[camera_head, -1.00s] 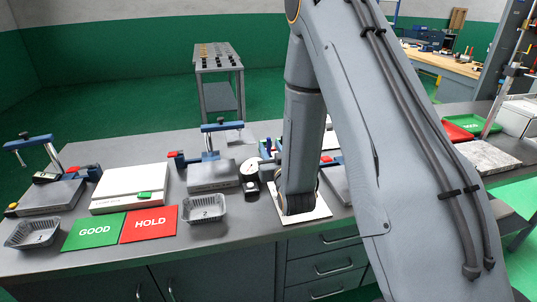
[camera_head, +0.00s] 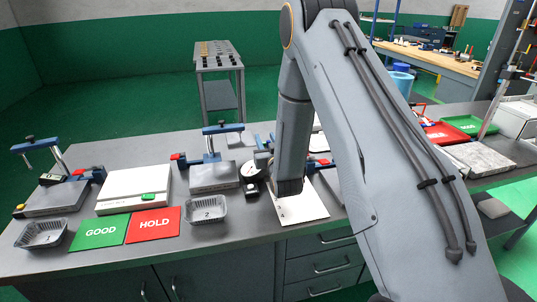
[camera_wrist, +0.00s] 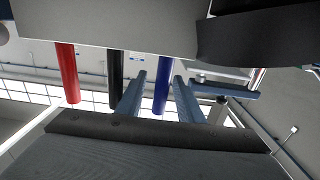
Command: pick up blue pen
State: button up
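In the wrist view a blue pen (camera_wrist: 162,84) shows in the middle, beside a black pen (camera_wrist: 115,80) and a red pen (camera_wrist: 68,72). All three extend from the edge of a pale surface (camera_wrist: 100,22) at the top. In the head view my arm hides the gripper, and no pens can be made out.
A white sheet (camera_head: 305,212) lies by my arm.

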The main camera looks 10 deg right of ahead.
grip_shut()
jog(key=shift+r, duration=0.1)
